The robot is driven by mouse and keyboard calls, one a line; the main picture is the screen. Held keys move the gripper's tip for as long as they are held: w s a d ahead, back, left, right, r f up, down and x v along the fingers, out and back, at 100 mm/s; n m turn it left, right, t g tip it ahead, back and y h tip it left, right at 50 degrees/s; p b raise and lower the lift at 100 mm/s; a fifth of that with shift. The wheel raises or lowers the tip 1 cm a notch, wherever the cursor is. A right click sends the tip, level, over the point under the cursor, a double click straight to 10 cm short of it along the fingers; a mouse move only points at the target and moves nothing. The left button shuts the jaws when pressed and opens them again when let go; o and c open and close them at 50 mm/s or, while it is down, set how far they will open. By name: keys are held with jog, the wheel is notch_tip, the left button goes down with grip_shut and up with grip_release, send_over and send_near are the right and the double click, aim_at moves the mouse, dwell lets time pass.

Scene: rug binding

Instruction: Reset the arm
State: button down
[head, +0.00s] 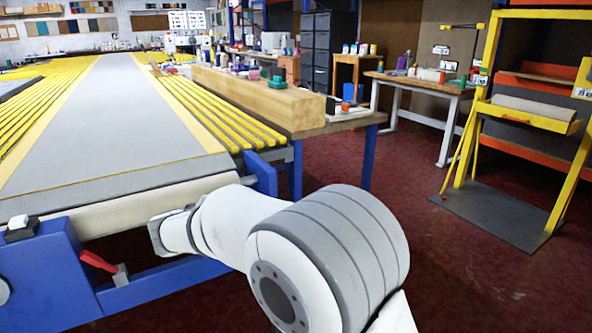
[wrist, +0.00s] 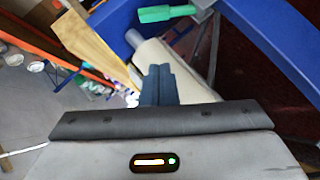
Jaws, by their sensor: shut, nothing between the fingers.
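My gripper (wrist: 158,85) shows in the wrist view with its two dark blue-grey fingers close together and nothing between them. Beyond the fingers is a cream roll (wrist: 165,62). In the head view my white and grey arm reaches left from the lower middle, in front of the cream roll (head: 120,212) at the end of the long table. The fingers cannot be made out in the head view.
The long grey-topped table (head: 95,125) has yellow slatted sides and a blue frame (head: 40,270) with a red lever (head: 98,262). A wooden beam (head: 255,100) lies on a side bench. A yellow rack (head: 490,100) stands right. Dark red floor between is clear.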

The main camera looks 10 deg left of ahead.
jog(key=s+d+r+m+g+h+p, duration=0.15)
jog(key=d+r+p, duration=0.35)
jog(key=d, duration=0.6)
jog(key=d+r+m+g+h+p, duration=0.1)
jog(key=d+r+m+g+p, duration=0.15)
jog(key=d+r+p, duration=0.6)
jog(key=s+d+r+m+g+h+p, duration=0.1)
jog(key=d+r+m+g+h+p, duration=0.15)
jog(key=d, duration=1.15)
jog(key=s+d+r+m+g+y+p, duration=0.2)
jog(key=s+d+p, duration=0.4)
jog(key=s, duration=0.4)
jog(key=s+d+r+m+g+y+p, duration=0.1)
jog(key=s+d+r+m+y+p, duration=0.1)
jog(key=s+d+r+m+p, duration=0.2)
jog(key=s+d+r+p, duration=0.3)
jog(key=s+d, duration=0.1)
jog(key=s, duration=0.3)
jog(key=shift+s+r+g+p, duration=0.15)
jog(key=shift+s+g+p, duration=0.15)
jog(key=shift+g, duration=0.05)
